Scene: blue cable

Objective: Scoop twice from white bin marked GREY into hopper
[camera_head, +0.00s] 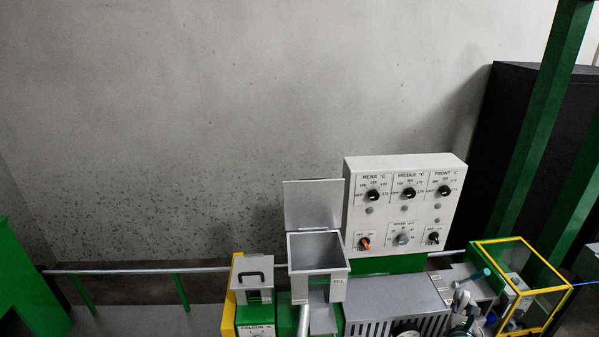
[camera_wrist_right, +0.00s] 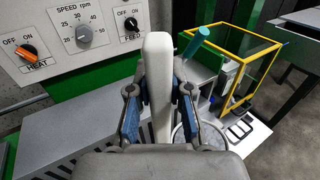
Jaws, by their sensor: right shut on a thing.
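The metal hopper (camera_head: 318,252) stands at the lower middle of the head view with its lid (camera_head: 313,205) raised behind it. A label on its right side seems to read FILL. Whatever the handle belongs to is hidden. No white bin marked GREY is in view. My left gripper is out of view.
A control panel (camera_head: 405,207) with knobs stands right of the hopper. A slotted grey cover (camera_head: 395,300) lies before it. A yellow-framed clear guard (camera_head: 520,283) stands at the right, near a teal cylinder (camera_wrist_right: 196,42). A small handled lid (camera_head: 252,277) is left of the hopper.

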